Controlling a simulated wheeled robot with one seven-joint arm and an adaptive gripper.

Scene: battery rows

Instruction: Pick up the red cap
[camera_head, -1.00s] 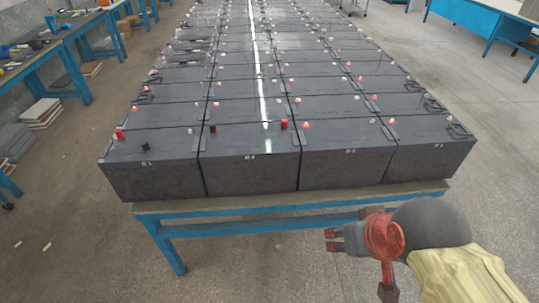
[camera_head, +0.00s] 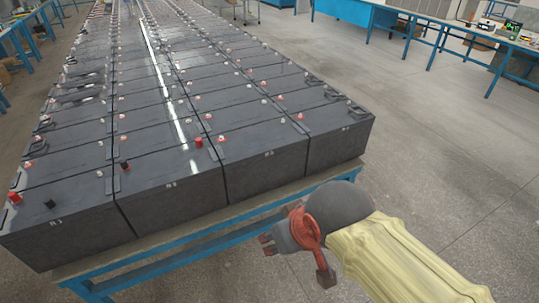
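A taller red cap (camera_head: 199,142) stands upright on the front-row battery second from the left in the camera_head view. Another taller red cap (camera_head: 14,198) is at the far left, on the front-left battery. Black caps stand on these batteries too, one in the middle (camera_head: 124,165) and one at left (camera_head: 50,204). My gripper (camera_head: 267,244) is in front of the battery table, low in the picture, pointing left. Its two red-tipped fingers look apart with nothing between them. It is clear of both red caps.
Dark batteries (camera_head: 262,170) fill a blue-framed table (camera_head: 222,213) in long rows, with small red and pale terminals and carrying handles on top. Blue workbenches stand at the upper left (camera_head: 22,40) and upper right (camera_head: 440,38). The floor (camera_head: 450,150) to the right is open.

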